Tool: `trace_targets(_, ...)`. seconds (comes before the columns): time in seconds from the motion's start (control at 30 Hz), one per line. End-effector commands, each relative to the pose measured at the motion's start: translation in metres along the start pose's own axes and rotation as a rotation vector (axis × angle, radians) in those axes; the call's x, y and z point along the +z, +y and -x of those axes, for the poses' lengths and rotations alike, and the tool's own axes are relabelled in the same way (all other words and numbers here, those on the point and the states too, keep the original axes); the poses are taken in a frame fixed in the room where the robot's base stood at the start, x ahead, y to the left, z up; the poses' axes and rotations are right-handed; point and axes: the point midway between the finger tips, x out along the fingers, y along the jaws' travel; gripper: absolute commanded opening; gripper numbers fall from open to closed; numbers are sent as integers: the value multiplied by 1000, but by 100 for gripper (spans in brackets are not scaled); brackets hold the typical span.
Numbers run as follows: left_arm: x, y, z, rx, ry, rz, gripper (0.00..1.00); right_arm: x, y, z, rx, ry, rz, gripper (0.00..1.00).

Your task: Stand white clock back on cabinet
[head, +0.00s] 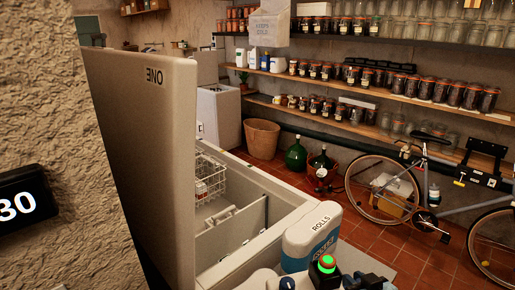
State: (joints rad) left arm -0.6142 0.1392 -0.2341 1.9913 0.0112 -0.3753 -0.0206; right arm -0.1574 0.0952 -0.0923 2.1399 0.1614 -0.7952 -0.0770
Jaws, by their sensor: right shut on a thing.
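No white clock can be made out in the head view, and I cannot tell which surface is the cabinet. A white and blue pack marked ROLLS (311,240) is upright at the bottom centre, in front of the near edge of an open white chest. My right gripper (322,254) is at the pack's lower right and appears shut on it. A lit green ring shows on my wrist there, and the fingertips are largely hidden. My left gripper is not in view.
The white chest (285,192) stands open, its tall lid (145,150) raised and a wire basket (208,180) inside. A black display reading 30 (18,207) is at far left. A bicycle (420,190) stands right. Jar-laden shelves (415,98) line the back.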

Motion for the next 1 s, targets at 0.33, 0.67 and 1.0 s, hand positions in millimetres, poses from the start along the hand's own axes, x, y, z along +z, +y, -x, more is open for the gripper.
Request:
trace_targets(0.33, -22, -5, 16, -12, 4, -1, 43, -30, -8, 50, 174, 2, -78, 0)
trace_targets(0.67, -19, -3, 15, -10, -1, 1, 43, -29, -8, 51, 184, 1, -80, 0)
trace_targets(1.0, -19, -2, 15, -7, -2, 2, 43, 28, -11, 43, 183, -2, -80, 0)
